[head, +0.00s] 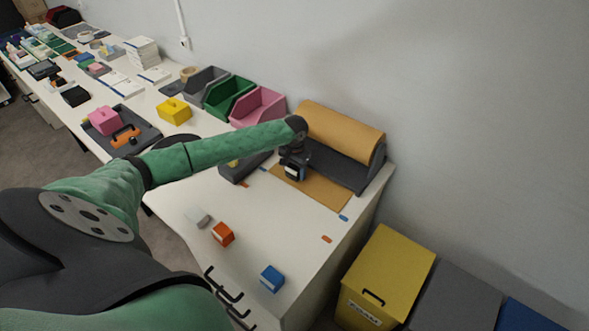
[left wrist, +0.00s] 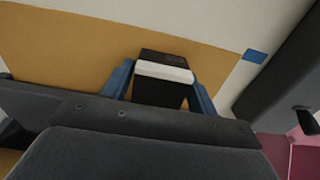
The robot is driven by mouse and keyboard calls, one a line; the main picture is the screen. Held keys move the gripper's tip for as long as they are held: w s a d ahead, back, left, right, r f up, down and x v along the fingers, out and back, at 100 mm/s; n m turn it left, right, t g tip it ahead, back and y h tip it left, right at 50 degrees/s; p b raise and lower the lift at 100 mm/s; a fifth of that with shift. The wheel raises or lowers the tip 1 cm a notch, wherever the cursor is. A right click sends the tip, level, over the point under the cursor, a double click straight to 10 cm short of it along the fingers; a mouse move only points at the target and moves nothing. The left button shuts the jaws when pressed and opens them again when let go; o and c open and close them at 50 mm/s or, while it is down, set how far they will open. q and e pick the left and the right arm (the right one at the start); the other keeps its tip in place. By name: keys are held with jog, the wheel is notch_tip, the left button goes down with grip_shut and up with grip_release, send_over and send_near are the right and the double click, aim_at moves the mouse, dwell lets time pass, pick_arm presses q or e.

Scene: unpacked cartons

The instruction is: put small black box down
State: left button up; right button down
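The small black box (left wrist: 160,92) has a white band and sits between the two blue fingers of my left gripper (left wrist: 160,88) in the left wrist view. The fingers touch or nearly touch its sides. In the head view the left gripper (head: 292,172) points down over the brown paper sheet (head: 318,188), with the box (head: 295,174) under it. I cannot tell whether the box touches the paper. My right gripper is not in view.
A paper roll (head: 342,131) on a dark dispenser stands behind the sheet. Grey, orange (head: 223,234) and blue (head: 271,278) small boxes lie on the near table. Pink (head: 258,107) and green (head: 229,97) bins line the wall. A yellow lidded bin (head: 388,275) stands right of the table.

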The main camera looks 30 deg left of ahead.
aim_at(295, 167)
pick_arm(q)
jog(key=shift+o, duration=0.9)
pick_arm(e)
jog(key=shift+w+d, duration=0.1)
pick_arm(q)
jog(key=shift+r, duration=0.15)
jog(key=shift+r, duration=0.4)
notch_tip(295, 167, up, 10)
jog(key=b, duration=0.3)
jog(key=shift+f, duration=0.15)
jog(key=shift+r+b, duration=0.3)
jog(key=shift+r, duration=0.45)
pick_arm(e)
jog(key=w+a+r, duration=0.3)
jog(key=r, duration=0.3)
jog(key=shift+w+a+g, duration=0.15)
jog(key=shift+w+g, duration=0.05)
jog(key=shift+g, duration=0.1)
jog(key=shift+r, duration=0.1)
